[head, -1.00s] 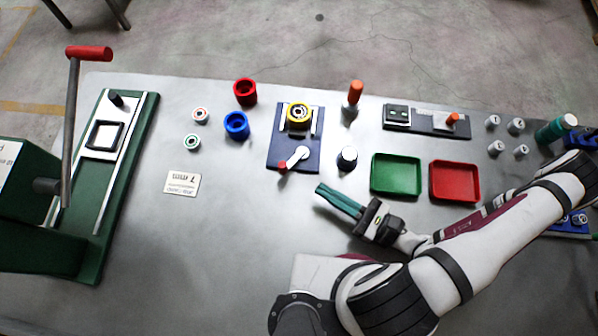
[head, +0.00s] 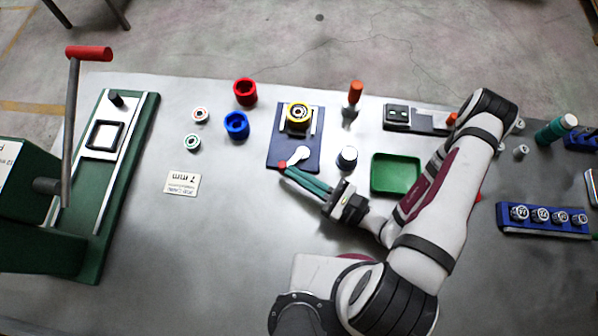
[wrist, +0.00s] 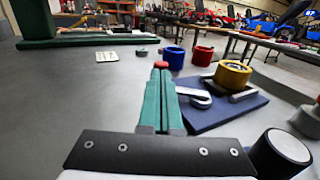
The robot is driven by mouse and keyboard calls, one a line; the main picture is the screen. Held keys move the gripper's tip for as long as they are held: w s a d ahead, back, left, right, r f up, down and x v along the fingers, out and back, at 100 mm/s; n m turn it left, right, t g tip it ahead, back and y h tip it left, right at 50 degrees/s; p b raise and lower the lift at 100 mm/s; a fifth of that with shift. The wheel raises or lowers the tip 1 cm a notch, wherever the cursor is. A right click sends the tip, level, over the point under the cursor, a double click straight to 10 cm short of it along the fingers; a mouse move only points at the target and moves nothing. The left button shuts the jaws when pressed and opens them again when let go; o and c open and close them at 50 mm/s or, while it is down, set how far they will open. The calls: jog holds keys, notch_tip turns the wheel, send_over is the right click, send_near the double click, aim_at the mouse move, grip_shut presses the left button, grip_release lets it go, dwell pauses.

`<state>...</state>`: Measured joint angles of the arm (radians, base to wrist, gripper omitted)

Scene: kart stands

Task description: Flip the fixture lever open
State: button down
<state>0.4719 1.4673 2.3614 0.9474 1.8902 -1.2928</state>
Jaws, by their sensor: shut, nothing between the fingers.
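The fixture is a dark blue plate (head: 308,150) in the middle of the table, with a yellow ring part (head: 299,113) at its far end. Its white lever (head: 298,157) is at the near end, with a red knob at its tip near the plate's left front corner. In the wrist view the red knob (wrist: 161,65) shows just past my fingertips, and the lever (wrist: 194,93) lies to their right. My gripper (head: 287,171) is shut and empty, its green fingers together beside the knob. I cannot tell whether they touch it.
Red (head: 245,91) and blue (head: 236,125) cups stand to the left. A card (head: 182,183) lies left of my gripper, with bare table between.

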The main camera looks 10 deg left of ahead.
aim_at(283, 171)
jog(key=shift+a, duration=0.75)
jog(key=shift+x, duration=1.9)
jog(key=shift+w+a, duration=0.45)
jog(key=shift+w, duration=0.3)
jog(key=v, duration=1.5)
jog(key=shift+s+d, duration=0.15)
jog(key=shift+d, duration=0.15)
